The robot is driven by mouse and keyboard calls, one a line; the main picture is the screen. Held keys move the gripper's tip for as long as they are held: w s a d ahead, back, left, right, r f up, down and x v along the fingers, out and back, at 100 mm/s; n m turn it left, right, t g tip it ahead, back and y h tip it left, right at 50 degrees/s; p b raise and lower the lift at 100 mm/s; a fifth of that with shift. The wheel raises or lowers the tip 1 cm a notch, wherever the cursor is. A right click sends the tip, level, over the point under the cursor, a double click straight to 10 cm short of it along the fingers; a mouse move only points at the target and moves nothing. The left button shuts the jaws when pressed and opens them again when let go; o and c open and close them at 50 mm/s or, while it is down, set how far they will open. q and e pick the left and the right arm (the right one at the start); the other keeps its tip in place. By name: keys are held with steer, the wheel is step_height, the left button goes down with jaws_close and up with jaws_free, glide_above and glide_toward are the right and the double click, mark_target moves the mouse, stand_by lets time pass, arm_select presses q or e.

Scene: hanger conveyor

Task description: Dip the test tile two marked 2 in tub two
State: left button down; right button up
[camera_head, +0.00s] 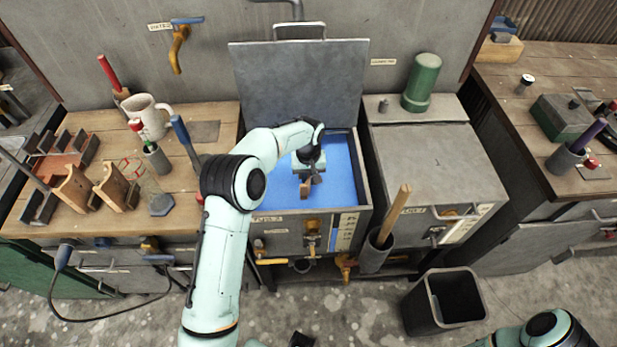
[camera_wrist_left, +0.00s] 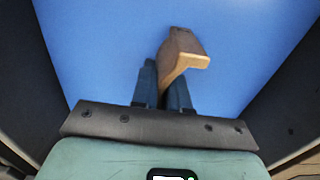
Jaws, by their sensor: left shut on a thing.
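My left gripper (camera_head: 308,178) reaches down into the open tub (camera_head: 361,190), which holds blue liquid (camera_head: 338,172). It is shut on a small brown tile (camera_head: 304,190). In the left wrist view the gripper (camera_wrist_left: 163,88) has its fingers on the tile (camera_wrist_left: 184,48), with the blue surface filling the background. The tile's number does not show, and I cannot tell how deep it sits. The tub's label is too small to read. The tub to the right has its grey lid (camera_head: 430,155) closed. My right gripper is out of view.
The open tub's raised lid (camera_head: 298,82) stands behind it. Two brown tiles (camera_head: 75,187) (camera_head: 116,187) stand in a rack on the left bench, near a mug (camera_head: 146,116). A holder with a wooden handle (camera_head: 394,216) hangs at the front. A black bin (camera_head: 445,299) stands on the floor.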

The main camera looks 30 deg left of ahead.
arm_select(q)
steer(key=shift+r, duration=0.1)
stand_by(0.3)
